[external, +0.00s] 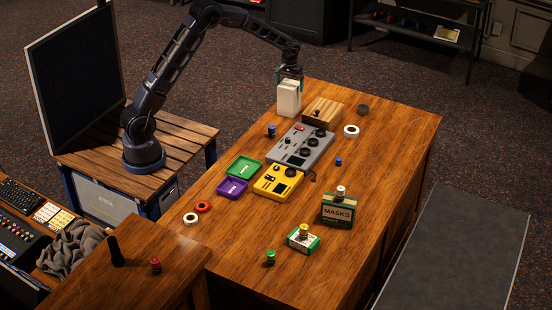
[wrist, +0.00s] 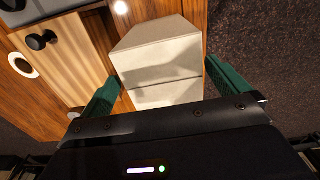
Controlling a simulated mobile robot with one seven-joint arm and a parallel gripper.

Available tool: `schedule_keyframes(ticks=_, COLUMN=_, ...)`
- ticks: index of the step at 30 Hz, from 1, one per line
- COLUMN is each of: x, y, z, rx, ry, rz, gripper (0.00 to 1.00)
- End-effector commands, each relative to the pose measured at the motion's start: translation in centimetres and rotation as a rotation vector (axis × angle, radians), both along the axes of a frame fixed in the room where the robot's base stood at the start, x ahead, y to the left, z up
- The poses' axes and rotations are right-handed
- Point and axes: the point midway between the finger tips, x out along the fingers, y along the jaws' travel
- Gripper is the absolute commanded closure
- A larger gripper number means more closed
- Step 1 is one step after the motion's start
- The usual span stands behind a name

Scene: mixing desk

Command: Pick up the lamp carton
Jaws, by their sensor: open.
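A plain cream-white carton (external: 288,100), which I take to be the lamp carton, stands upright near the desk's far left corner. No label on it is readable. My gripper (external: 289,78) is over its top, pointing down. In the wrist view the carton (wrist: 165,62) lies between the two green fingers of my gripper (wrist: 163,72). The fingers are open, one on each side. The left finger is close to the carton's side; I cannot tell whether either touches it.
A wooden box (external: 323,111) with a black knob stands right beside the carton. A grey mixer (external: 303,146), a yellow device (external: 277,182) and a MASKS box (external: 338,210) are nearer on the desk. Dark carpet lies beyond the desk edge.

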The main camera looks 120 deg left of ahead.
Motion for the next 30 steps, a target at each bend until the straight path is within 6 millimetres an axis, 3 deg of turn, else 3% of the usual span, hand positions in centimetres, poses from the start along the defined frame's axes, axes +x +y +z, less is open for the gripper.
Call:
schedule_keyframes(ticks=7, x=-0.1, y=0.1, z=-1.6, rx=-0.001, ry=0.0, rz=0.0, gripper=0.0)
schedule_keyframes(ticks=15, x=-0.3, y=0.2, z=-5.1, rx=-0.002, ry=0.001, rz=0.0, gripper=0.0)
schedule_keyframes(ticks=23, x=-0.3, y=0.2, z=-5.7, rx=0.001, ry=0.0, rz=0.0, gripper=0.0)
schedule_keyframes(ticks=24, x=-0.2, y=0.2, z=-5.7, rx=0.0, ry=0.0, rz=0.0, gripper=0.02)
schedule_keyframes(ticks=30, x=-0.2, y=0.2, z=-5.6, rx=0.0, ry=0.0, rz=-0.001, gripper=0.41)
